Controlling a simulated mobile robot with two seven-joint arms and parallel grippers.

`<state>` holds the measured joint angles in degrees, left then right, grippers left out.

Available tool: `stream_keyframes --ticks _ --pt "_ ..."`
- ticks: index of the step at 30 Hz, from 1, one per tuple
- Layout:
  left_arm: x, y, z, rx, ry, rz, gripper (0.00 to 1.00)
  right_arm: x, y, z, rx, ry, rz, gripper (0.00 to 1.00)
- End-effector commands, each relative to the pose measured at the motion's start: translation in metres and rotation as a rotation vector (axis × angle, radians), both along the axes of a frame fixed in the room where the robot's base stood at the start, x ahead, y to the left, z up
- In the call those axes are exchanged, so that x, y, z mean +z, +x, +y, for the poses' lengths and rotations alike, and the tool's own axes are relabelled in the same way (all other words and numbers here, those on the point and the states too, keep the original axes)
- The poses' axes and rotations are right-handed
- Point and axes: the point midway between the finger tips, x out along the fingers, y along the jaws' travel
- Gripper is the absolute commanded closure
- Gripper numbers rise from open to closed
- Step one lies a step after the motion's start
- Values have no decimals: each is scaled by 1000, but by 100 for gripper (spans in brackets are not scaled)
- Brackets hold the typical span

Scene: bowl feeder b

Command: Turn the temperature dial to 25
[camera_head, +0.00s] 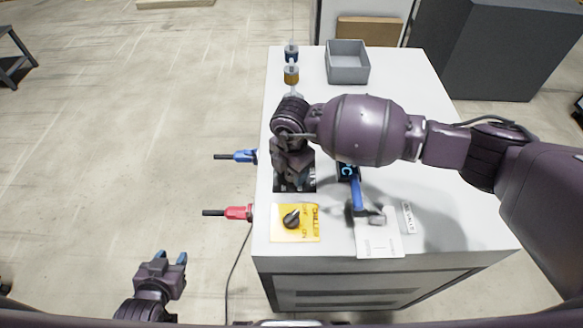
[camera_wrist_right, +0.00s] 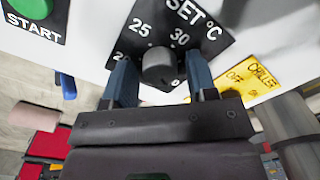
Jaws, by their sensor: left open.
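The temperature dial (camera_wrist_right: 158,66) is a dark round knob on a black "SET °C" plate (camera_wrist_right: 207,38) in the right wrist view. The numbers 25, at its upper left, and 30, at its upper right, are readable; the lower markings are partly hidden. I cannot tell where its pointer is. My right gripper (camera_wrist_right: 160,82) is open, its blue fingers on either side of the dial with small gaps visible. In the head view my right gripper (camera_head: 292,165) covers the dial over the black plate (camera_head: 308,183). My left gripper (camera_head: 170,257) is open and empty, left of the table.
A yellow chiller plate (camera_head: 310,233) with a black knob (camera_head: 291,217) is near the table's front edge. Blue (camera_head: 243,156) and red (camera_head: 238,212) handles project left. A green START button (camera_wrist_right: 32,6) is nearby.

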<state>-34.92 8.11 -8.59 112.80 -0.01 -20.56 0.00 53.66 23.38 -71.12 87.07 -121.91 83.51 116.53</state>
Motion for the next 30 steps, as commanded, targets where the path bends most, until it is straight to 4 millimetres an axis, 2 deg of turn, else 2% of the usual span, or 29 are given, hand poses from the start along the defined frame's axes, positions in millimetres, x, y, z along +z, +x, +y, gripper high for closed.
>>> stream_keyframes --ticks 1,8,20,30 --pt "0 0 0 0 0 0 57 0 0 0 0 0 0 55" --pt "0 -1 0 1 -1 1 57 0 0 0 0 0 0 89" --pt "-6 0 0 0 -1 -3 57 0 0 0 84 1 -2 89" --pt "-21 4 -1 -2 -1 -9 57 -2 1 0 355 1 -2 89"
